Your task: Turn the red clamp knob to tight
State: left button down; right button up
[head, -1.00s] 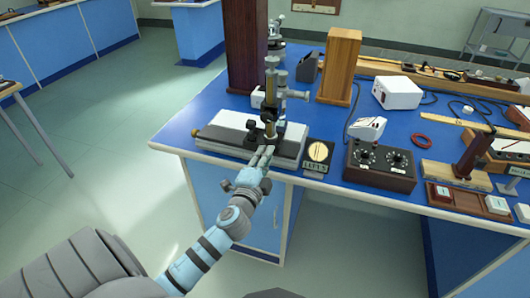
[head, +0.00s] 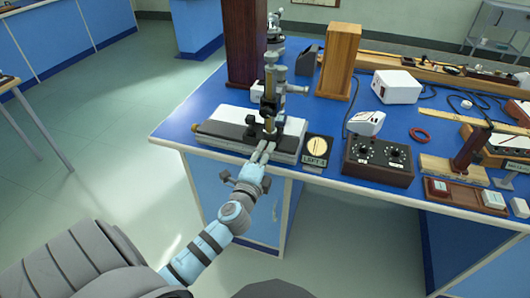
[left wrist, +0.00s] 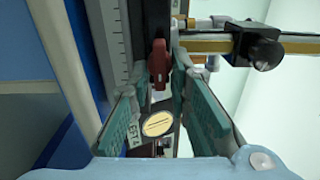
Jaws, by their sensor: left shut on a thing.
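The red clamp knob (left wrist: 158,62) shows in the left wrist view as a small dark-red handle with its long side running up and down the picture. My left gripper (left wrist: 159,76) has its two teal-padded fingers on either side of the knob, shut on it. In the head view my left gripper (head: 265,151) reaches the front of the brass-and-grey microscope instrument (head: 269,100), low near its base. The fingers hide the knob there. I cannot read the knob's tight mark. My right gripper is not in view.
The instrument stands on a white and black base (head: 222,130) at the blue bench's front edge. A round dial on a black plate (head: 318,150) is just right of it, then a two-knob control box (head: 378,162). A dark wooden post (head: 246,45) stands behind. Open floor lies left.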

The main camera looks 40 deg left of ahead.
pick_arm(q)
jog(key=c, duration=1.7)
grip_release()
jog(key=shift+s, duration=0.1)
jog(key=v, duration=1.2)
